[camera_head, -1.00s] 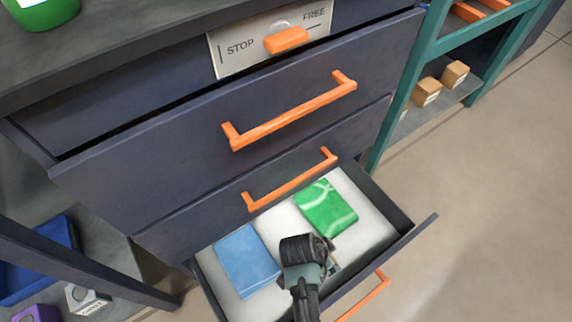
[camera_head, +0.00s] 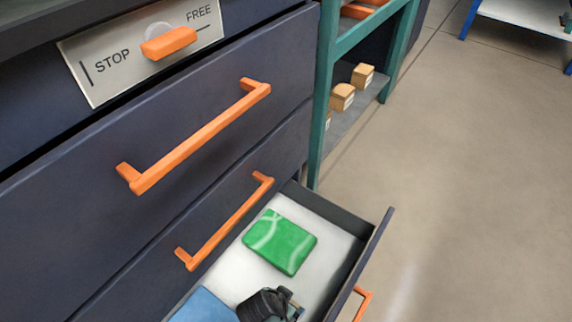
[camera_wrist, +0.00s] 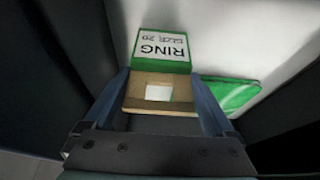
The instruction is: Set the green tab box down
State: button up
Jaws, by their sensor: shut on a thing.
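The green tab box (camera_wrist: 160,48) shows in the wrist view, with a white label reading RING SIZE 20 and a tan tab with a square hole. My gripper (camera_wrist: 160,92) is shut on its tan tab, one finger on each side. In the head view my gripper (camera_head: 270,304) is low at the bottom edge, over the open drawer (camera_head: 335,258). Its fingers and the box are hidden there. I cannot tell whether the box touches the drawer floor.
A green packet with pale streaks (camera_head: 280,242) lies in the drawer; it also shows right of the box in the wrist view (camera_wrist: 230,92). A blue packet (camera_head: 203,307) lies left of my gripper. White drawer floor shows between them. Dark drawer walls stand close around.

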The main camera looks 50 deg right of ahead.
jog(key=shift+f, duration=0.55)
jog(key=shift+f, duration=0.15)
jog(key=o, duration=1.1)
jog(key=shift+a+r+p, duration=0.1)
jog(key=shift+r+p, duration=0.2)
jog(key=shift+r, duration=0.2)
jog(key=p+v, duration=0.6)
jog(key=v, duration=0.5)
jog(key=shift+a+r, duration=0.15)
jog(key=shift+p, duration=0.3)
